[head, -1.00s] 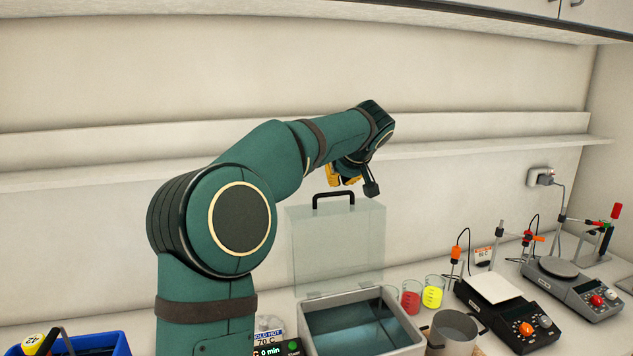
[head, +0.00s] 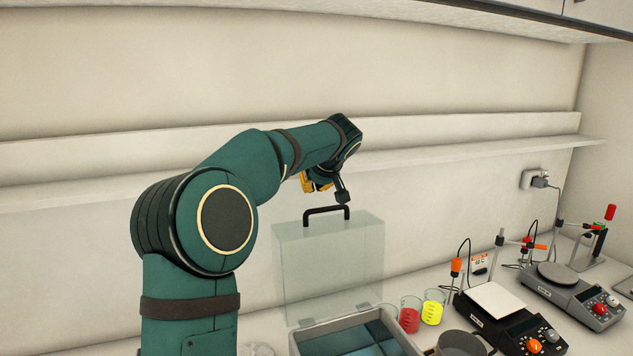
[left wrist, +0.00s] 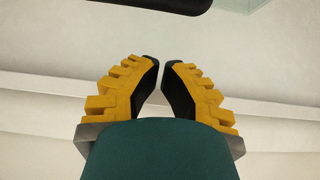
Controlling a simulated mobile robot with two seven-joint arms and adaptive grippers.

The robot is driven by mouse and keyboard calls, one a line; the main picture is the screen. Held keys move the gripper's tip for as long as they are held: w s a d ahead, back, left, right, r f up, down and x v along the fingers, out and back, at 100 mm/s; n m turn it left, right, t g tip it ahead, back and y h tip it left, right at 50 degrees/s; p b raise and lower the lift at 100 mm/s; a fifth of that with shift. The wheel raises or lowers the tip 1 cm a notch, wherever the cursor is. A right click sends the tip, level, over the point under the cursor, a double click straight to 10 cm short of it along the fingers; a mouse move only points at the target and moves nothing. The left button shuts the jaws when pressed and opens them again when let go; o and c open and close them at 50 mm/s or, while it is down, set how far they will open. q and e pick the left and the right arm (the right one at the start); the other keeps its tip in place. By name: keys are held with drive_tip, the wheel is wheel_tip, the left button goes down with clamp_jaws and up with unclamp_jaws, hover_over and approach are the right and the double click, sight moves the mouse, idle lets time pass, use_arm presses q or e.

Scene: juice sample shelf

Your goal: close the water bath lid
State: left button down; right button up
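The water bath's clear lid (head: 318,270) stands upright at the back of the bath, with a black handle (head: 326,211) on its top edge. The grey water bath (head: 405,341) is open, and its front is cut off by the bottom of the head view. My left gripper (head: 318,187) is just above the handle, apart from it as far as I can see. In the left wrist view its yellow-backed fingers (left wrist: 161,64) have a narrow gap with nothing between them. The handle also shows in that view as a black bar (left wrist: 150,4) beyond the fingertips. My right gripper is out of view.
Beakers of red liquid (head: 410,316) and yellow liquid (head: 432,308) stand right of the bath, near a metal pot (head: 462,345). Hotplate stirrers (head: 508,320) stand further right. A wall ledge (head: 480,150) runs behind my arm.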

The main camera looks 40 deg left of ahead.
sight(315, 221)
use_arm(q)
drive_tip(key=f, duration=0.4)
drive_tip(key=shift+w+a+f, duration=0.15)
drive_tip(key=shift+a+f, duration=0.15)
drive_tip(key=shift+f, duration=0.2)
drive_tip(key=shift+d, duration=0.1)
